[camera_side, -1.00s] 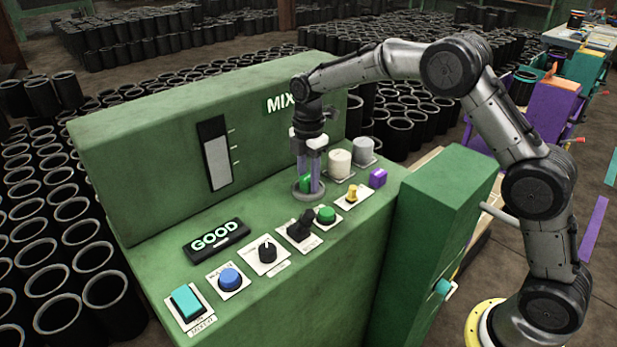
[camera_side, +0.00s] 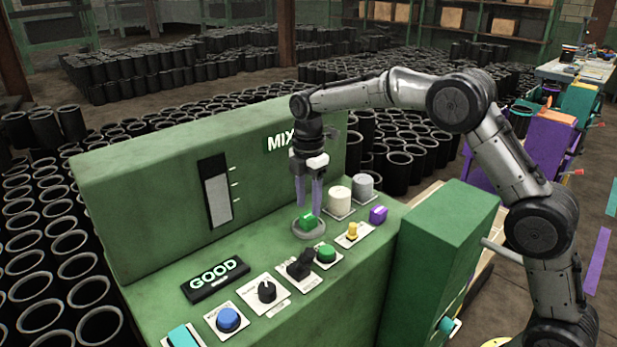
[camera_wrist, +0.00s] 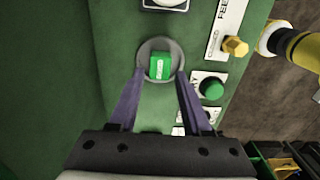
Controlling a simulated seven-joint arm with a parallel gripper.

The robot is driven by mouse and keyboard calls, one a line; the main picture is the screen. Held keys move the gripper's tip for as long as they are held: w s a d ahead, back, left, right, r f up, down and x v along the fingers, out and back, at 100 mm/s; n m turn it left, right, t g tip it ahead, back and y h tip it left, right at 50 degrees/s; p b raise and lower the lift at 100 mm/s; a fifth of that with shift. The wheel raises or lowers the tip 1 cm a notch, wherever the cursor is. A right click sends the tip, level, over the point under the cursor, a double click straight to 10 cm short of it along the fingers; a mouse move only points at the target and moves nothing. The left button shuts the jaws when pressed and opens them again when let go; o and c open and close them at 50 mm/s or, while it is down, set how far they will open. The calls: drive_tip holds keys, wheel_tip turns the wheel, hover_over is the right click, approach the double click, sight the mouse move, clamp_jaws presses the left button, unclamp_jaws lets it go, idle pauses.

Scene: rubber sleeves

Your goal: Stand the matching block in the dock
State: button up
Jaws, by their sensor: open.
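A green block (camera_side: 308,219) stands in the round grey dock (camera_side: 309,233) on the green machine's sloping top. In the wrist view the block (camera_wrist: 160,66) sits inside the dock's ring (camera_wrist: 143,54), with pale lettering on its face.
A cream cylinder (camera_side: 340,200) and a grey cylinder (camera_side: 363,187) stand behind the dock. A yellow knob (camera_side: 352,231), a green button (camera_side: 326,254) and a black switch (camera_side: 300,265) lie close by. A lit sign (camera_side: 215,278) reads GOOD. A tall green cabinet (camera_side: 440,250) stands at the right.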

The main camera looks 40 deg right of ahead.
sight(309, 215)
drive_tip(key=s+r+m+t, duration=0.1)
drive_tip(key=s+r+m, duration=0.45)
drive_tip(key=r, duration=0.75)
drive_tip(key=s+d+r+m+t, duration=0.2)
drive_tip(key=s+m, duration=0.1)
drive_tip(key=s, duration=0.8)
drive_tip(key=s+f+m+t, duration=0.1)
drive_tip(key=s+f+m, duration=0.2)
drive_tip(key=s, duration=0.6)
drive_tip(key=s+f+m+t, duration=0.1)
drive_tip(key=s+f+m, duration=0.3)
drive_tip(key=s, duration=0.5)
drive_tip(key=shift+d+m+t, duration=0.25)
drive_tip(key=shift+m+t, duration=0.05)
drive_tip(key=shift+m, duration=0.95)
